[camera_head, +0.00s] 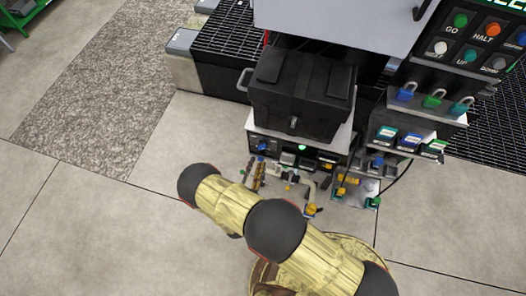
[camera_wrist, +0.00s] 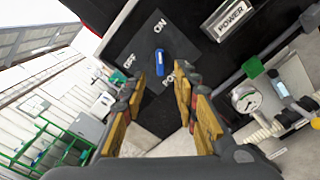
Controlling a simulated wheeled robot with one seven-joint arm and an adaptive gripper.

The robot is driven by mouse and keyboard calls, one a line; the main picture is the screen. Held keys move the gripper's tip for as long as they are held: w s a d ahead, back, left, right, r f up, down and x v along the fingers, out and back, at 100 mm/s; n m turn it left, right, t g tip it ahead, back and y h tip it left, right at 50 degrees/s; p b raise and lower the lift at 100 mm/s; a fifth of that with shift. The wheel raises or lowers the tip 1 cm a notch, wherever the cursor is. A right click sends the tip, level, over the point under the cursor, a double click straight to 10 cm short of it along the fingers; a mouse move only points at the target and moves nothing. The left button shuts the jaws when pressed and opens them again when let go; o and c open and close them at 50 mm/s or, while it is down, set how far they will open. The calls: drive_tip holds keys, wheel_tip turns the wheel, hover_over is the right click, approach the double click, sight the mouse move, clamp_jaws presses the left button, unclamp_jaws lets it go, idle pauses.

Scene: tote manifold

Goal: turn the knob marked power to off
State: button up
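The blue knob (camera_wrist: 160,62) sits on a dark square plate on a black panel (camera_wrist: 205,70) in the wrist view. ON is printed above it, OFF to its left, and POW shows below, partly covered by a finger. The knob's long side runs roughly up and down in the picture, its upper end towards ON. My gripper (camera_wrist: 160,86) is open, with its yellow fingers spread on either side below the knob; nothing is between them and they look clear of it.
A silver POWER plate (camera_wrist: 230,16) is at the upper right in the wrist view, with pipes and a round gauge (camera_wrist: 246,98) below it. In the head view a black tote (camera_head: 300,90) stands above the panel, and small valves and padlocks (camera_head: 435,98) are to the right.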

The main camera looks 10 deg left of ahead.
sight(262, 146)
drive_tip(key=w, duration=0.7)
drive_tip(key=shift+w+d+b, duration=0.2)
drive_tip(key=shift+d+b, duration=0.15)
drive_tip(key=shift+c, duration=0.3)
clamp_jaws()
